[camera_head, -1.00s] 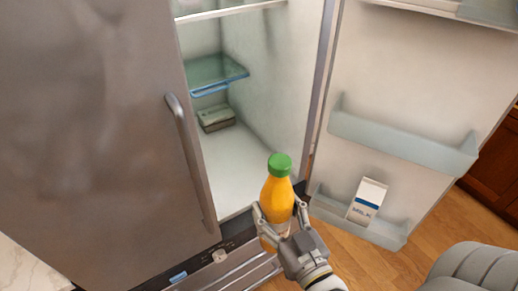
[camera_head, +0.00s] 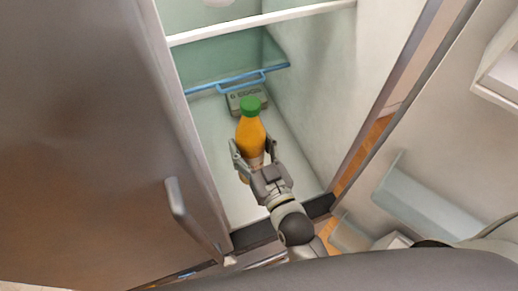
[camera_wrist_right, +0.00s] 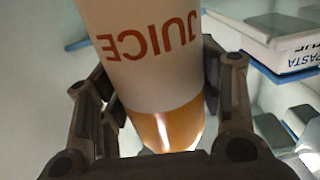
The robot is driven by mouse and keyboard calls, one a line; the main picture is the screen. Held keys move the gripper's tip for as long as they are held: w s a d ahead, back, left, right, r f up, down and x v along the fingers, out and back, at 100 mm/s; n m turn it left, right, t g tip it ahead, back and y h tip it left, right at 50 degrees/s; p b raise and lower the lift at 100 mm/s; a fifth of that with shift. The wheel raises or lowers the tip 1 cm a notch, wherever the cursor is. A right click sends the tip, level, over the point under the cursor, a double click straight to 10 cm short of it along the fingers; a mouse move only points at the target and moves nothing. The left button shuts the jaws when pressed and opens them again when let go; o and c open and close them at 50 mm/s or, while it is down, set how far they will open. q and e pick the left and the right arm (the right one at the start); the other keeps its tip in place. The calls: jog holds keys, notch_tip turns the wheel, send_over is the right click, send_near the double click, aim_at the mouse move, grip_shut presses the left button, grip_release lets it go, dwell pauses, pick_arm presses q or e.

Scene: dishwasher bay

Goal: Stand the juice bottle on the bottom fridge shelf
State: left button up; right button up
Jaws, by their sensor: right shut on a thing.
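The juice bottle (camera_head: 251,133) is orange with a green cap and stands roughly upright in the head view, inside the open fridge. My right gripper (camera_head: 254,160) is shut on its lower part. In the right wrist view the bottle's white JUICE label (camera_wrist_right: 145,55) appears upside down between the fingers of my right gripper (camera_wrist_right: 160,110). The bottle is over the bottom fridge shelf (camera_head: 287,190), a pale floor. I cannot tell whether its base touches the shelf, as the gripper hides it. My left gripper is not in view.
An egg-carton-like grey box (camera_head: 241,97) sits behind the bottle. A blue-edged glass shelf (camera_head: 225,83) and a white-edged shelf (camera_head: 270,19) are above. A box marked PASTA (camera_wrist_right: 270,35) shows in the wrist view. Free floor lies right of the bottle.

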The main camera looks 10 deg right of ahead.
jog(key=a+r+n+y+p, duration=0.1)
jog(key=a+r+y+p, duration=0.1)
jog(key=a, duration=0.3)
pick_arm(q)
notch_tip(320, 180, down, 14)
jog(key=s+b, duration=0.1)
jog(key=b, duration=1.6)
pick_arm(e)
jog(key=w+d+f, duration=0.9)
jog(key=w+f, duration=0.2)
jog(key=f, duration=0.2)
jog(key=shift+w, duration=0.25)
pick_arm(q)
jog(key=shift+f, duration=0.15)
pick_arm(e)
jog(key=shift+d+f, duration=0.1)
jog(key=shift+f, duration=0.05)
jog(key=shift+f, duration=0.1)
jog(key=o, duration=1.8)
jog(key=shift+s+f, duration=0.1)
jog(key=shift+f, duration=0.1)
